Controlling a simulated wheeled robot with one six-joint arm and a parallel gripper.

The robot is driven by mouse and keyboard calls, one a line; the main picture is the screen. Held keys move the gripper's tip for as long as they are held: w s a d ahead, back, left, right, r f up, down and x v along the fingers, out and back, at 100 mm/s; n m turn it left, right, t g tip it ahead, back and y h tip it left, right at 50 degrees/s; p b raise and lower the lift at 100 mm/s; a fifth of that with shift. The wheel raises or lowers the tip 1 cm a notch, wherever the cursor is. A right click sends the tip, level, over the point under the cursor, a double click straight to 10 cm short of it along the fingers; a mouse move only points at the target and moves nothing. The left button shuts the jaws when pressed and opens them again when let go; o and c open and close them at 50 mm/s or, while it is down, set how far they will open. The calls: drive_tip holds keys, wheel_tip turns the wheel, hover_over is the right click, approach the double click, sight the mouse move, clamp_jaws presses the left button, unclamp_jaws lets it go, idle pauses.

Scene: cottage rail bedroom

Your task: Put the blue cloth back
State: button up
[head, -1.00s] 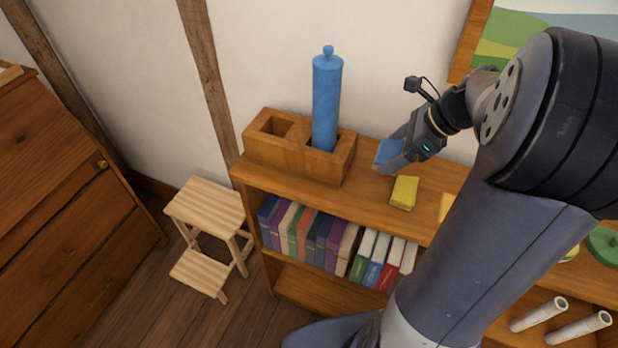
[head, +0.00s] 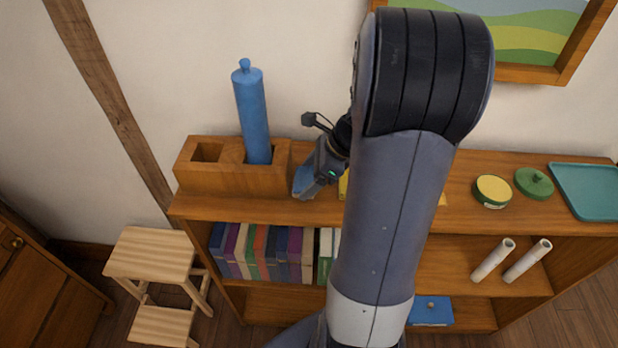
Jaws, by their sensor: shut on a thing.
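My gripper (head: 306,184) is shut on a blue cloth (head: 301,182), a small piece showing at its fingertips. It is at the top of the wooden shelf unit (head: 225,207), just right of a wooden two-slot holder (head: 232,182). I cannot tell whether the cloth touches the shelf top. A yellow cloth (head: 343,186) lies just right of the gripper, mostly hidden by my arm. Another yellow edge (head: 443,199) shows on the arm's right side.
A tall blue cylinder (head: 252,115) stands in the holder's right slot; the left slot is empty. A yellow-topped tin (head: 492,190), green lid (head: 534,183) and teal tray (head: 588,190) sit right. Below are books (head: 262,252), white rolls (head: 510,260) and a flat blue thing (head: 431,311). A step stool (head: 152,255) stands left.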

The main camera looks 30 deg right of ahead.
drive_tip(key=shift+f, duration=0.55)
drive_tip(key=shift+f, duration=0.15)
drive_tip(key=o, duration=0.9)
drive_tip(key=shift+r, duration=0.25)
drive_tip(key=v, duration=1.2)
